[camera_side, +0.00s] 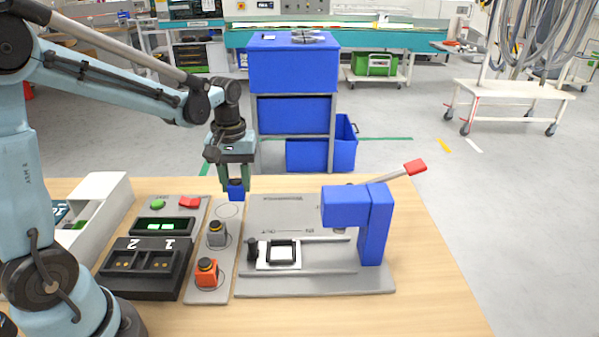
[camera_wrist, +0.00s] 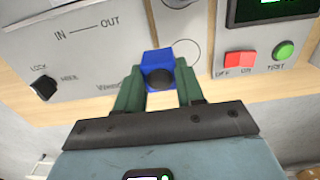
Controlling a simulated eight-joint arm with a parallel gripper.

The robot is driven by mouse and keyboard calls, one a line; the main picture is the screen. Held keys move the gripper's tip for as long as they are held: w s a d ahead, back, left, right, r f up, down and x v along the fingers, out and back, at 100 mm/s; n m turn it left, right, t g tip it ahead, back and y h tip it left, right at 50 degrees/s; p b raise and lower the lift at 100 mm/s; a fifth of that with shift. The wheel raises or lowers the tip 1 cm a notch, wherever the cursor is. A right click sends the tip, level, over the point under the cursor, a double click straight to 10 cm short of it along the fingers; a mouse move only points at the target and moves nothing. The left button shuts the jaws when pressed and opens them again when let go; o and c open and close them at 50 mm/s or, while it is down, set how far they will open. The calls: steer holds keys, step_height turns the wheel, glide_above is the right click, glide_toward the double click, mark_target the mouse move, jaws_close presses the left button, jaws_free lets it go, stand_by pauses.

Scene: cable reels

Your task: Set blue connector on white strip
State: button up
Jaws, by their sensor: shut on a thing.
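My gripper (camera_side: 235,184) is shut on the blue connector (camera_side: 236,194), which hangs upright between the fingers. In the wrist view the blue connector (camera_wrist: 157,62) sits between the green fingertips (camera_wrist: 160,92). The white strip (camera_side: 228,258) lies on the table, pale grey-white with outlined circles. A grey connector (camera_side: 217,236) stands in its middle circle and an orange connector (camera_side: 206,273) in its near one. The far circle (camera_side: 229,210) is empty. The blue connector is close to this far end, seemingly above it; the exact gap is hard to tell.
A grey plate with a blue press (camera_side: 372,225) and red-tipped lever (camera_side: 415,167) stands right of the strip. Left are a black two-slot charger (camera_side: 140,285), a panel with green and red buttons (camera_side: 189,202) and a white bin (camera_side: 105,195).

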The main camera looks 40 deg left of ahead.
steer(key=a, duration=0.3)
steer(key=s+a+f, duration=0.1)
steer(key=shift+a, duration=0.25)
steer(key=shift+a+f, duration=0.1)
steer(key=shift+f, duration=2.15)
steer(key=shift+f, duration=0.3)
steer(key=o, duration=1.1)
steer(key=shift+r, duration=0.1)
